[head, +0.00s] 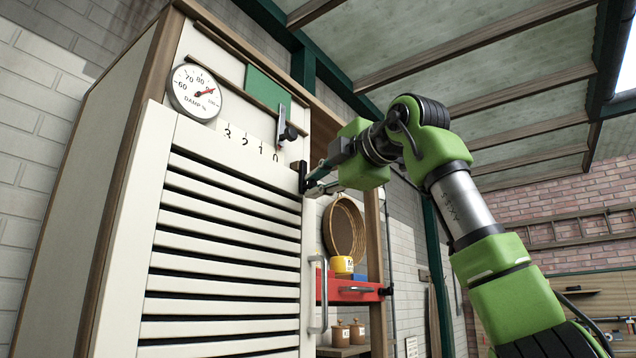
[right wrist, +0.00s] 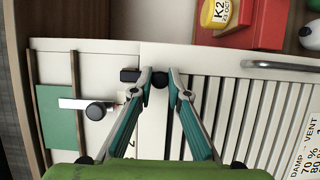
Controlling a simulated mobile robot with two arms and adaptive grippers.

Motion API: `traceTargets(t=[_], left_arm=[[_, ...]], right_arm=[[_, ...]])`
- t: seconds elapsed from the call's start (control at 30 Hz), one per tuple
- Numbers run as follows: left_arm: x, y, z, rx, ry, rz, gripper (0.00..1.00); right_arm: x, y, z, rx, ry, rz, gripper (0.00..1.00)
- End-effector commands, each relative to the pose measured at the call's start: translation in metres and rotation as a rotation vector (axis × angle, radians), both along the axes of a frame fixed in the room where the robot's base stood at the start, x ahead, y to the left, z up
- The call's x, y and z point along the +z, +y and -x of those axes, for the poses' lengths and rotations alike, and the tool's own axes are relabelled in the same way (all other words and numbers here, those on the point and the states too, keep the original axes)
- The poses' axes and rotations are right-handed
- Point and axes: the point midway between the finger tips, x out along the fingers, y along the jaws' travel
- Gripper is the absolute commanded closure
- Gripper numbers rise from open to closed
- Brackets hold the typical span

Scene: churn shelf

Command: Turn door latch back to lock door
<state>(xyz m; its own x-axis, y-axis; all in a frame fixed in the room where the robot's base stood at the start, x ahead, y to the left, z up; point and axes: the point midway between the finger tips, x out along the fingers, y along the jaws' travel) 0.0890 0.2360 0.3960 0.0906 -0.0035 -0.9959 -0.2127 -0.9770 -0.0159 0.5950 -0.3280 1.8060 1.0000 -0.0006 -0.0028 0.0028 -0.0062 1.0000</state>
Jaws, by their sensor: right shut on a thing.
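The white slatted door (head: 230,250) stands at the front of the cabinet and looks closed or nearly so. A black latch (head: 302,170) sits at its upper right corner. In the right wrist view the latch's round black knob (right wrist: 160,80) is between the fingertips, and a dark block (right wrist: 130,75) is just across the door seam on the frame. My right gripper (head: 312,182) reaches the latch from the right and is shut on it. The fingers partly hide the latch, so its exact turn angle is hard to tell. My left gripper is in neither view.
Above the door are a round damp gauge (head: 195,92), a green panel (head: 267,90) and a slider with a black knob (head: 289,132). A metal door handle (head: 318,290) is below my gripper. A red shelf (head: 345,290) with a yellow pot (head: 342,264) stands to the right.

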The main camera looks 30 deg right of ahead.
Motion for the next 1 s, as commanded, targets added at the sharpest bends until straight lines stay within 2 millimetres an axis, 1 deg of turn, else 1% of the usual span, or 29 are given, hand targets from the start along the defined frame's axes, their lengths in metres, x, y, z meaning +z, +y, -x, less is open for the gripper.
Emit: traceTargets(t=[0.43,0.47,0.5,0.87,1.0], left_arm=[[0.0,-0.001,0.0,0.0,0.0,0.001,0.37],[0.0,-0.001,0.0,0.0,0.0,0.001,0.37],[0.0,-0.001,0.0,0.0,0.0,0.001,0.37],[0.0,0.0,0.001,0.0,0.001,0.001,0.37],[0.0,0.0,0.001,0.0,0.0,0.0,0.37]], right_arm=[[-0.001,0.0,0.0,0.0,0.005,-0.009,1.0],[-0.001,0.0,0.0,0.0,0.005,-0.009,0.77],[-0.001,0.0,0.0,0.0,0.005,-0.009,0.68],[0.0,0.0,0.001,0.0,0.003,-0.007,0.68],[0.001,-0.001,0.011,0.0,0.002,-0.006,0.68]])
